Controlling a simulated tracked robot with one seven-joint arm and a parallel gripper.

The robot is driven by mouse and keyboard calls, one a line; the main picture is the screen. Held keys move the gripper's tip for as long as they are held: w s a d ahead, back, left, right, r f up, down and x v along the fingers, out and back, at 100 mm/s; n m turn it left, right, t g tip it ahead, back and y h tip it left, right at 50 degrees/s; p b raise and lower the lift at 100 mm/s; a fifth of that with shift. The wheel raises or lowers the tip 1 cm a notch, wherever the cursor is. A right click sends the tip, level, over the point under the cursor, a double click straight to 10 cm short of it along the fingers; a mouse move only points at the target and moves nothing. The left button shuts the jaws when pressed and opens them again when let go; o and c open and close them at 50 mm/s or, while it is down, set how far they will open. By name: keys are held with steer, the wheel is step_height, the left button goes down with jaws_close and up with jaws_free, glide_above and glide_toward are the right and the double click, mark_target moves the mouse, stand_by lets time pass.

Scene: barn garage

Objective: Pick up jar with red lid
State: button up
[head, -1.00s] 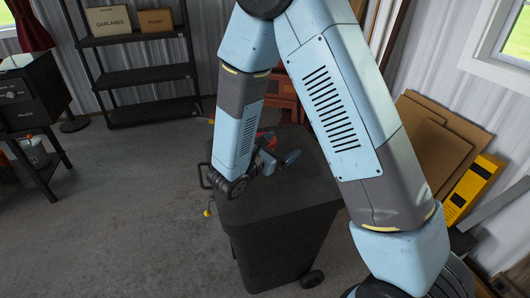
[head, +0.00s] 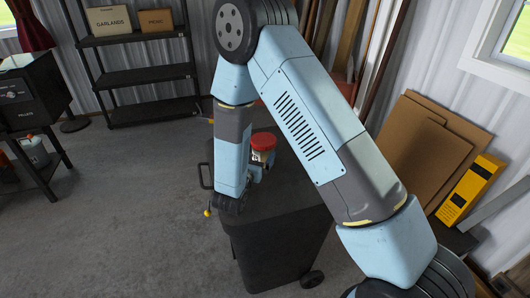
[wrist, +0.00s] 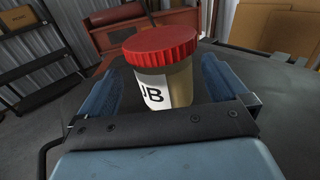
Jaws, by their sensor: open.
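The jar with red lid (head: 262,155) stands upright on the dark lid of a black bin (head: 272,235). In the wrist view the jar (wrist: 165,82) shows its ribbed red lid, pale contents and a white label with dark letters. My gripper (wrist: 160,70) is open, with one blue finger left of the jar and the other right of it. The jar stands between the fingers; I cannot tell whether either touches it. In the head view my forearm hides most of my gripper (head: 254,172), and part of the jar is hidden too.
A black shelf (head: 135,75) with labelled boxes stands at the back left. A dark grill-like unit (head: 30,95) is at the far left. Cardboard sheets (head: 425,145) and a yellow box (head: 470,190) lean at the right wall.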

mark_target(263, 144)
steer(key=shift+x, duration=3.15)
steer(key=shift+d+r, duration=0.1)
steer(key=c, duration=0.8)
steer(key=shift+r, duration=0.1)
